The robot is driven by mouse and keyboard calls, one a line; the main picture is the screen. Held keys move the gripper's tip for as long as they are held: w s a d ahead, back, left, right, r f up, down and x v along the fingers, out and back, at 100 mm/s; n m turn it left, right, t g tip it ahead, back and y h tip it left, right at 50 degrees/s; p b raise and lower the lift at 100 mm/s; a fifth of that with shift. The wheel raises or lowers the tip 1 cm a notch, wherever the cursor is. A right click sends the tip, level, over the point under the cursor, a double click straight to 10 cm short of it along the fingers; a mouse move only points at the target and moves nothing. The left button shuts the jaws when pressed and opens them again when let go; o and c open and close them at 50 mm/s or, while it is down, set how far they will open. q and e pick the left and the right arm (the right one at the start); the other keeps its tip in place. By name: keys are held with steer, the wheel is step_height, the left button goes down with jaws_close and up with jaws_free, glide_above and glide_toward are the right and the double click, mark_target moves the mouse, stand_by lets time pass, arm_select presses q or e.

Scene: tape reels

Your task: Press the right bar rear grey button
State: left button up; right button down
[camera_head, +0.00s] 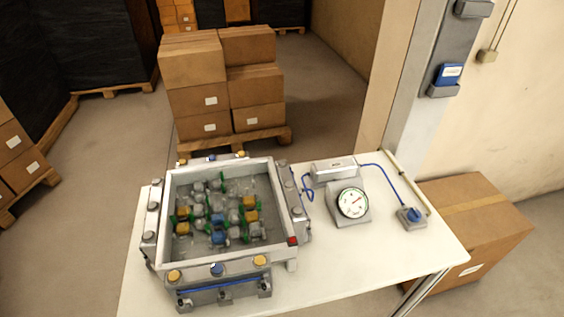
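The right bar (297,200) runs along the right side of a white-rimmed tray on the table. Its rear grey button (282,163) is a small round cap at the far end of the bar, near the tray's rear right corner. Another grey button (298,212) sits nearer the front of the same bar. I cannot tell from this view how far any cap is pressed in. Neither of my grippers is in view, and nothing covers the rear button.
The tray (219,263) holds several small coloured pieces. Other bars carry yellow, blue and grey buttons. A dial gauge (352,202) and a blue-knobbed box (412,217) stand right on the white table (362,265). Stacked cartons (193,62) stand behind it.

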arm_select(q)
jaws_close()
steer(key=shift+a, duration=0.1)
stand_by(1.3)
